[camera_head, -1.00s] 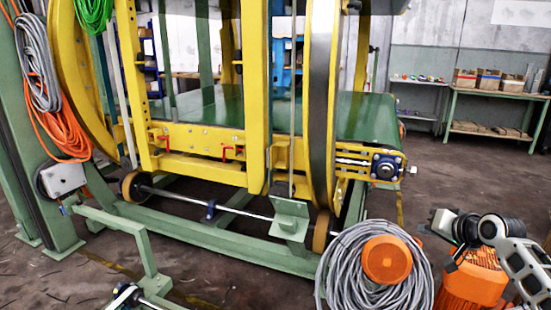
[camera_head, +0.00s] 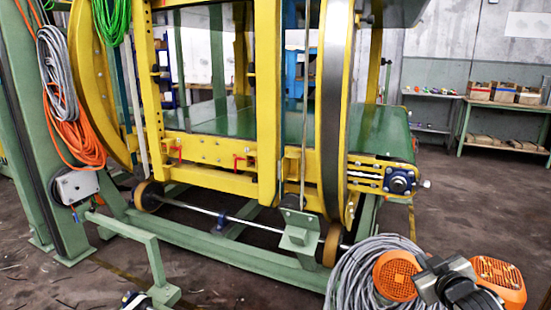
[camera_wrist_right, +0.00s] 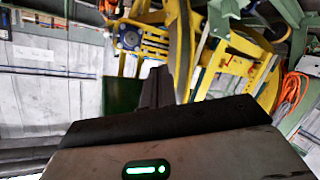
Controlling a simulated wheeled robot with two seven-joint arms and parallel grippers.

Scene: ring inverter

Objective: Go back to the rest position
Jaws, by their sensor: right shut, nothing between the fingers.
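My right gripper (camera_head: 437,275) is at the lower right of the head view, a dark, blocky shape in front of the orange motors. In the right wrist view its dark fingers (camera_wrist_right: 157,86) are together with nothing between them. That view looks past them at the yellow ring machine, which appears tilted. My left gripper is not in view. The yellow ring inverter (camera_head: 268,110) stands on a green frame in the middle of the head view, apart from my right gripper.
A grey cable coil (camera_head: 350,285) and orange motors (camera_head: 497,272) lie around my right gripper. A green post (camera_head: 30,150) with hanging cables stands at left. A table with boxes (camera_head: 505,92) is at the back right. Floor is clear before it.

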